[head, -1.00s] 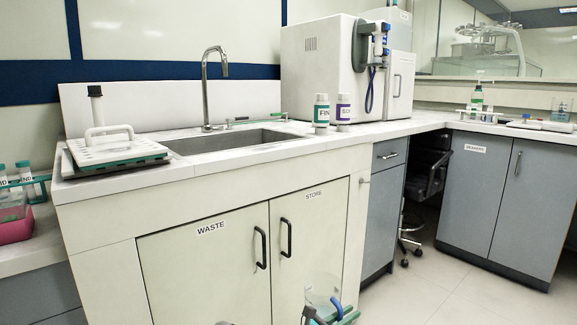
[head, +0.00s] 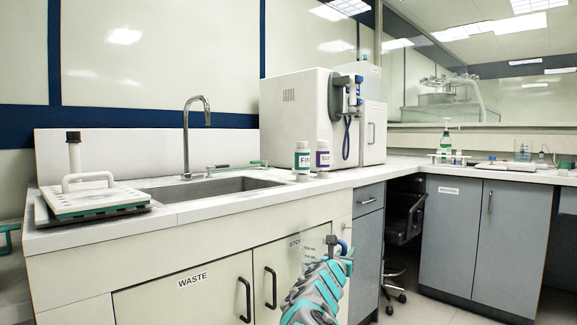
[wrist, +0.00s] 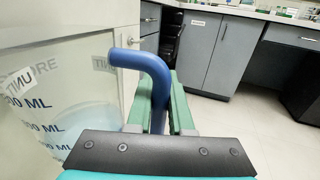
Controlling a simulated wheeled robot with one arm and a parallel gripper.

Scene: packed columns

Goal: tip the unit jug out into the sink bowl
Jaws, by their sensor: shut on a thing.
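The unit jug is a clear vessel with printed ML marks and a UNIT label; its wall (wrist: 60,115) fills the left of the wrist view. In the head view the jug (head: 313,240) shows faintly in front of the STORE door, partly behind my arm. My gripper (head: 339,248) is shut on the jug's blue handle, seen between the green jaws in the wrist view (wrist: 160,105). The jug looks about upright. The grey sink bowl (head: 215,187) is set in the white counter, up and left of my gripper, with a tall tap behind it.
A white rack (head: 90,197) stands on the counter left of the sink. Two lidded bottles (head: 302,160) stand right of it, before a white machine (head: 300,110). The counter's front edge (head: 180,222) lies between jug and bowl. Grey cabinets (head: 475,235) stand right.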

